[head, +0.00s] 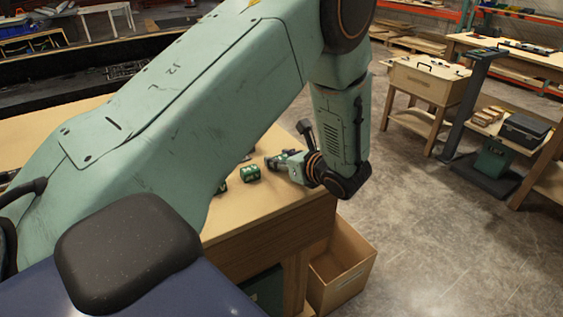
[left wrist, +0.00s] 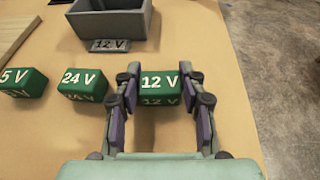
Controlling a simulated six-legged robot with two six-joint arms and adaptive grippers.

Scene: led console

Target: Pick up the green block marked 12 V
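The green block marked 12 V (left wrist: 160,88) sits on the tan tabletop in the left wrist view. My left gripper (left wrist: 160,80) has one finger on each side of it, with a narrow gap between each finger and the block. The gripper is open and low over the table. In the head view my left gripper (head: 280,161) is near the table's right end, beyond the arm link. I cannot make out the 12 V marking there. My right gripper is not in view.
Green blocks marked 24 V (left wrist: 83,84) and 5 V (left wrist: 22,82) stand to the left. A grey bin (left wrist: 112,20) with a 12 V label (left wrist: 110,45) is behind. The table edge and floor lie right. An open wooden box (head: 342,270) stands below the table.

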